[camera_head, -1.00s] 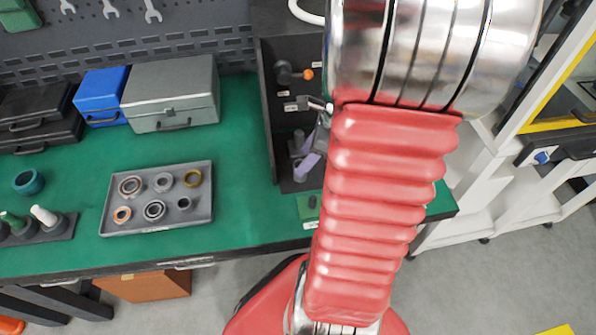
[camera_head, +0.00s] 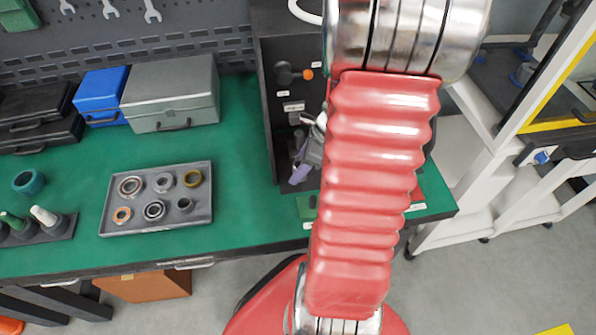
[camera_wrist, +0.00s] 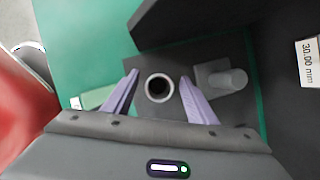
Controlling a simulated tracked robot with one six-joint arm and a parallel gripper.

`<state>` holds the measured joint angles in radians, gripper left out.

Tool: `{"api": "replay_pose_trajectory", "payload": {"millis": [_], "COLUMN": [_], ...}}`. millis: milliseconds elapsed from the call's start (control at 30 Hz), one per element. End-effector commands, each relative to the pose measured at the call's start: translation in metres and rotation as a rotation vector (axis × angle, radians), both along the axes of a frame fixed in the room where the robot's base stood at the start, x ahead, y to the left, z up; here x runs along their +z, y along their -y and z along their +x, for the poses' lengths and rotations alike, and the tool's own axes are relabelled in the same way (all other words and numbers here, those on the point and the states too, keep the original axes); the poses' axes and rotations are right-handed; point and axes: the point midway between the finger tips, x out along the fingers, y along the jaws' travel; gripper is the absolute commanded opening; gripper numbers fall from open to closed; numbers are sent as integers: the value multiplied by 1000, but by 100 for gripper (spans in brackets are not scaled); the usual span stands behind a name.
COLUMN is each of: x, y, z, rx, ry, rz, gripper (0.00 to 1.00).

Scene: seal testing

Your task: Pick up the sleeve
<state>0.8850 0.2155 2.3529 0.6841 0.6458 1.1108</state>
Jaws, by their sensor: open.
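In the wrist view a grey hollow round part with a dark bore, which looks like the sleeve (camera_wrist: 159,88), stands on a dark base and is seen nearly end-on. My gripper (camera_wrist: 159,77) is open, with one purple finger on each side of it. Gaps show between the part and both fingers, so neither appears to touch it; I cannot tell the height difference. In the head view my gripper (camera_head: 300,173) is partly hidden by my red arm, in front of a dark open-fronted rig. The sleeve cannot be made out there.
A grey plug on a square block (camera_wrist: 228,80) stands close to the right finger. The dark rig's wall (camera_head: 268,120) rises beside my gripper. A grey tray (camera_head: 150,228) of rings lies on the green bench, with a teal ring (camera_head: 28,182) farther left.

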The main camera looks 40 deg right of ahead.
Motion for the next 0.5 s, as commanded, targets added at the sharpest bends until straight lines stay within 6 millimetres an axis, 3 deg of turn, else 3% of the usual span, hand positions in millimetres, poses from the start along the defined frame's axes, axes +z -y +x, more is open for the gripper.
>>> {"api": "replay_pose_trajectory", "payload": {"millis": [200,500], "x": [0,0], "y": [0,0], "z": [0,0], "rx": [1,1], "ry": [0,0], "rz": [0,0], "gripper": [52,32]}}
